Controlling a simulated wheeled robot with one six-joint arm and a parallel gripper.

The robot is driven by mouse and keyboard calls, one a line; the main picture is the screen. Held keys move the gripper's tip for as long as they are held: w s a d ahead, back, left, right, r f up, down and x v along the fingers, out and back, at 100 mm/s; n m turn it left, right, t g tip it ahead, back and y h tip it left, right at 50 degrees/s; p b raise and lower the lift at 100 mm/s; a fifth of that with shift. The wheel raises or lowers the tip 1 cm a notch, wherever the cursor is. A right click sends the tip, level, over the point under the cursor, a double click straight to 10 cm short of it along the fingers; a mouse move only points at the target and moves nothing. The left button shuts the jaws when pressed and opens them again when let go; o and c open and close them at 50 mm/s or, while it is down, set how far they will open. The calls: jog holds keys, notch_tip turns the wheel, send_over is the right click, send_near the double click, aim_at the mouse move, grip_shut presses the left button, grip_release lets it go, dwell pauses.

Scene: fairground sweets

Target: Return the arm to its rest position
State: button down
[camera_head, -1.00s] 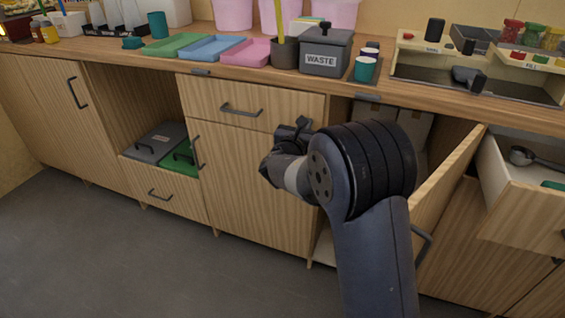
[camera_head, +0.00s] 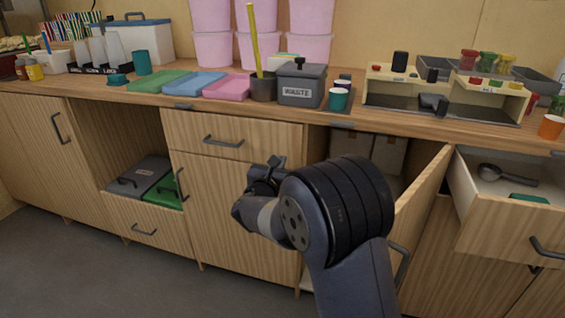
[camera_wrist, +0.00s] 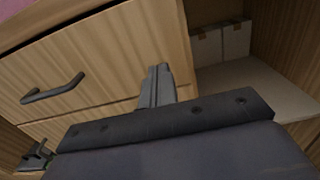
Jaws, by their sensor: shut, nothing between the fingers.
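My gripper (camera_head: 268,170) is at the end of my folded arm, in front of the closed cupboard door below the middle drawer. In the head view it is small and partly hidden by my own wrist. It is shut and holds nothing. In the wrist view one dark finger part (camera_wrist: 157,88) points up in front of the drawer front (camera_wrist: 95,65). The drawer's handle (camera_wrist: 53,88) shows at the left, apart from the gripper.
An open cupboard door (camera_head: 422,205) stands right of my arm, and an open drawer (camera_head: 505,225) with a scoop (camera_head: 506,174) juts out further right. The counter (camera_head: 150,98) carries trays and a waste bin (camera_head: 301,85). Floor at lower left is clear.

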jog(key=v, duration=0.8)
jog(key=shift+f+p, duration=0.15)
jog(key=shift+p, duration=0.3)
jog(key=shift+w, duration=0.2)
